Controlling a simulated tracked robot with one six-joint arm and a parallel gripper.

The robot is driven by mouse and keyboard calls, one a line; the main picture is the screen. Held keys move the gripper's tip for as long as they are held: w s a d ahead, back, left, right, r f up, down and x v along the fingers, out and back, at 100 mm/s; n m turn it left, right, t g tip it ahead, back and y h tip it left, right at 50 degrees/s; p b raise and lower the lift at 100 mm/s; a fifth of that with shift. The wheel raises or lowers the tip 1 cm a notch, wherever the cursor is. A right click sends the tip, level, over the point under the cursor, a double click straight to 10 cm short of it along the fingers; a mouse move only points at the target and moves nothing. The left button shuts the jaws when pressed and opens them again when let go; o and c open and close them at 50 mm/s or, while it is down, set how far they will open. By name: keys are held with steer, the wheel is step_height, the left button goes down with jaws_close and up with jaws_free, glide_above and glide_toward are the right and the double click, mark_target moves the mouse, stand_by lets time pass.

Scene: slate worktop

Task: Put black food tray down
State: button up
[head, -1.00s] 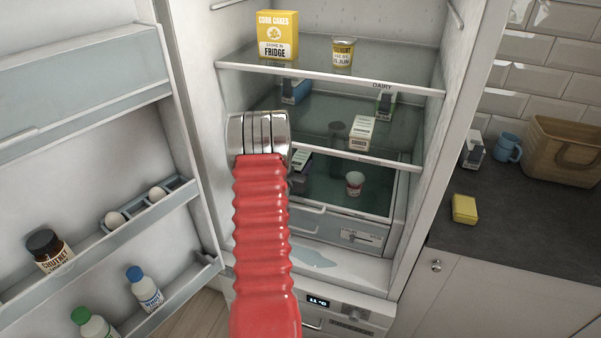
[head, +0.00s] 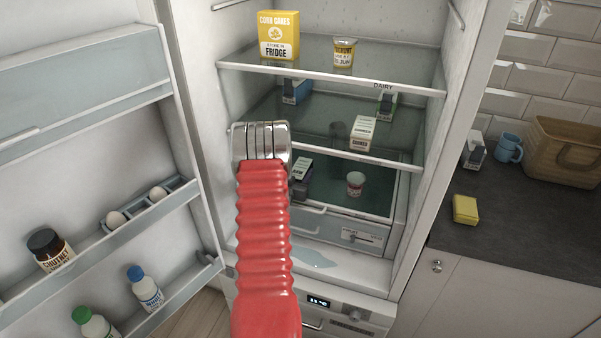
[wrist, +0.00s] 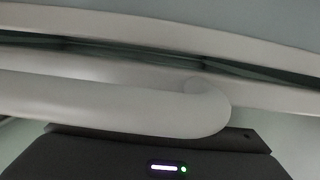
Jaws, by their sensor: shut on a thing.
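The silver wrist of my gripper (head: 262,143) is at the left side of the open fridge, in front of the middle and lower shelves. It hides the fingers in the head view. A dark piece with a pale label, seemingly the black food tray (head: 302,171), shows just right of the wrist, partly hidden. My gripper is shut on it. In the wrist view the dark gripper housing (wrist: 100,160) with a small lit bar fills the bottom. Pale bars cross above it, and I cannot make out the tray there. Whether the tray touches a surface is unclear.
A cup (head: 355,183) stands on the lowest level, right of the wrist. A white carton (head: 363,134) stands on the middle shelf (head: 405,162). The top shelf holds a yellow box (head: 278,37) and a yogurt cup (head: 344,54). The open door (head: 100,130) is at left.

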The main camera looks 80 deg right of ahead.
steer(key=o, duration=1.3)
steer(key=shift+a+r, duration=0.1)
steer(key=w+a+r, duration=0.1)
steer(key=a, duration=1)
steer(key=shift+a+r, duration=0.35)
steer(key=shift+r, duration=0.05)
